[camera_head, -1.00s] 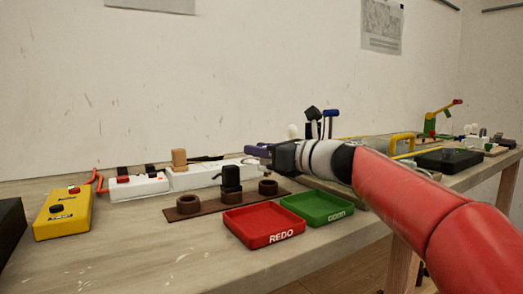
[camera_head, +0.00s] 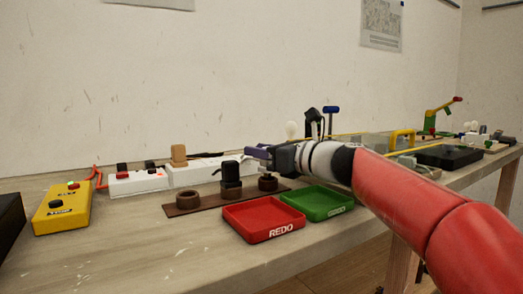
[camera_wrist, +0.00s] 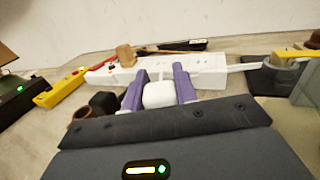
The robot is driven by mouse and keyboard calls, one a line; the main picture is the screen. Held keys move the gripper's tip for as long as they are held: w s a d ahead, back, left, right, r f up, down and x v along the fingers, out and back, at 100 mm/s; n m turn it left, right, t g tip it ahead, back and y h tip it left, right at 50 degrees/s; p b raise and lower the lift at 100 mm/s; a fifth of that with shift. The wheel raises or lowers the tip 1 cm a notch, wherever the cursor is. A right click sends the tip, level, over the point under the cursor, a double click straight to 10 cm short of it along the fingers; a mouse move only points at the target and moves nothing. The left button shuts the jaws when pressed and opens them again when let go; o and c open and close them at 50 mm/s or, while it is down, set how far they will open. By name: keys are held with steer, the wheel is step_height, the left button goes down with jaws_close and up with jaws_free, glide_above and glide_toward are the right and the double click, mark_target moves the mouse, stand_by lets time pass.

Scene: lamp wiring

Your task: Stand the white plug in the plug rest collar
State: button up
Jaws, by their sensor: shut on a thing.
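The white plug (camera_wrist: 159,95) is between the two purple fingers of my gripper (camera_wrist: 159,88) in the wrist view, and the gripper is shut on it. In the head view my gripper (camera_head: 257,152) is above the right part of the brown plug rest (camera_head: 228,197). The rest has a left collar (camera_head: 189,200), a middle collar with a black plug (camera_head: 231,174) standing in it, and a right collar (camera_head: 268,183) that looks empty. The gripper is above the right collar, apart from it. The plug's lower end is hidden in the wrist view.
A red REDO tray (camera_head: 264,222) and a green tray (camera_head: 318,203) lie in front of the rest. White power strips (camera_head: 195,171) lie behind it. A yellow box (camera_head: 62,208) stands at the left. The bare front left of the table is free.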

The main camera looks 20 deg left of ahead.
stand_by(0.4)
steer(key=shift+f, duration=0.45)
steer(key=shift+f+b, duration=0.4)
steer(key=shift+b, duration=0.05)
stand_by(0.8)
steer(key=o, duration=1.2)
steer(key=shift+c, duration=0.2)
